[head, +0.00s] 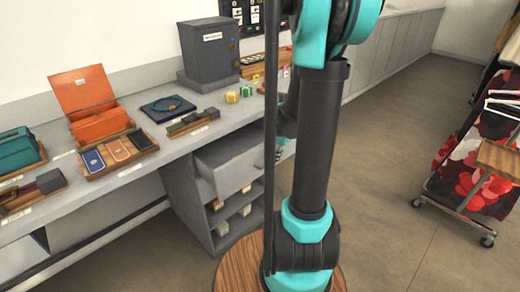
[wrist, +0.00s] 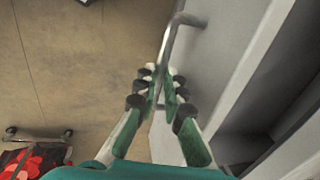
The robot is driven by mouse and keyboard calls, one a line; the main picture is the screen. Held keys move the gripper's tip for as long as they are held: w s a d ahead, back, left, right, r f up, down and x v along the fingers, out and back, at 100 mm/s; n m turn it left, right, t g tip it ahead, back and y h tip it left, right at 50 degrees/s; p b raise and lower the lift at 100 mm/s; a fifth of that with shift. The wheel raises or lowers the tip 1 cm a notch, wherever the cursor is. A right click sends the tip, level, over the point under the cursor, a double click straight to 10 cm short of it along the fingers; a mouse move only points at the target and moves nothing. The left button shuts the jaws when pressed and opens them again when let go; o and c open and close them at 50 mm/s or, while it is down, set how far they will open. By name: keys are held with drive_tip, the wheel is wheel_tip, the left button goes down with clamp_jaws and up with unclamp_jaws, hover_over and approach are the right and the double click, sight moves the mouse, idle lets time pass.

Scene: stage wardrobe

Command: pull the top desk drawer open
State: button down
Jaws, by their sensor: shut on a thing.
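The top desk drawer (head: 238,165) is grey and stands partly out from under the desk top, with some of its inside showing in the head view. Its grey front panel (wrist: 222,45) fills the upper middle of the wrist view. A grey bar handle (wrist: 171,38) stands off that front. My gripper (wrist: 165,88) is shut on the handle, with a finger on each side of the bar. In the head view my arm hides most of the gripper and the handle.
The grey desk (head: 75,205) carries an orange box (head: 95,110), a dark grey cabinet (head: 210,52) and several small items. Open shelves (head: 232,222) lie below the drawer. A clothes rack (head: 455,200) stands at the right. The floor (head: 400,150) between is clear.

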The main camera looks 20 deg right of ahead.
drive_tip(key=s+d, duration=0.6)
drive_tip(key=s, duration=0.6)
drive_tip(key=shift+s+d, duration=0.25)
drive_tip(key=c, duration=1.9)
unclamp_jaws()
drive_tip(key=shift+r, duration=0.1)
drive_tip(key=shift+s+d+r, duration=0.2)
drive_tip(key=shift+s+r, duration=0.1)
drive_tip(key=shift+r, duration=1.65)
drive_tip(key=shift+s+d+r, duration=0.15)
drive_tip(key=shift+s+r, duration=0.2)
drive_tip(key=shift+r, duration=1.55)
drive_tip(key=shift+s+d+r, duration=0.2)
drive_tip(key=shift+s+r, duration=0.1)
drive_tip(key=shift+r, duration=1.65)
